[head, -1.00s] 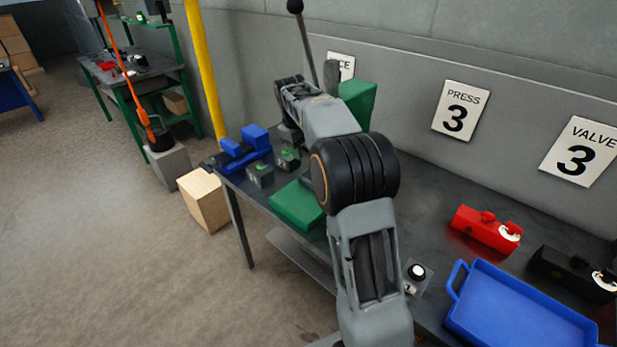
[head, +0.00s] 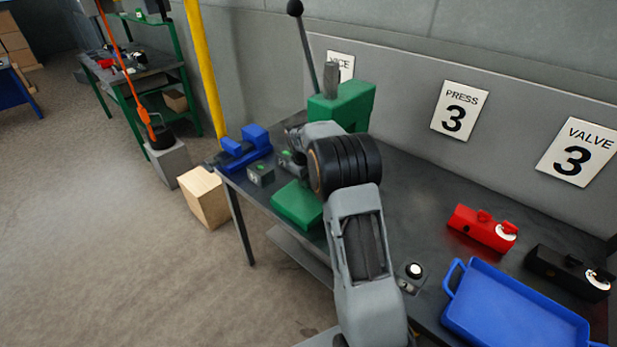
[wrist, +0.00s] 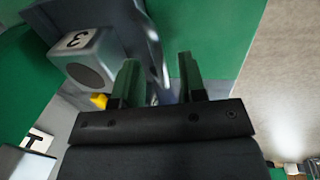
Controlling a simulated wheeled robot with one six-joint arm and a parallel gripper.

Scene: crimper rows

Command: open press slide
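The green press (head: 345,106) stands at the back of the dark workbench, with a long black-knobbed lever (head: 307,45) and a grey cylinder on top. Its green base (head: 297,206) sticks out at the front. My arm hides the middle of the press, and my gripper is hidden there in the head view. In the wrist view my gripper (wrist: 160,72) is open, its two green-grey fingers apart. A thin grey part (wrist: 152,40) reaches down towards the gap between them. I cannot tell whether it touches a finger or is the slide.
A grey block marked 3 (wrist: 83,58) is close left of the fingers. A blue vice (head: 245,148) and small grey blocks (head: 261,174) are left of the press. A red valve (head: 482,228), black valve (head: 570,272) and blue tray (head: 515,312) are right.

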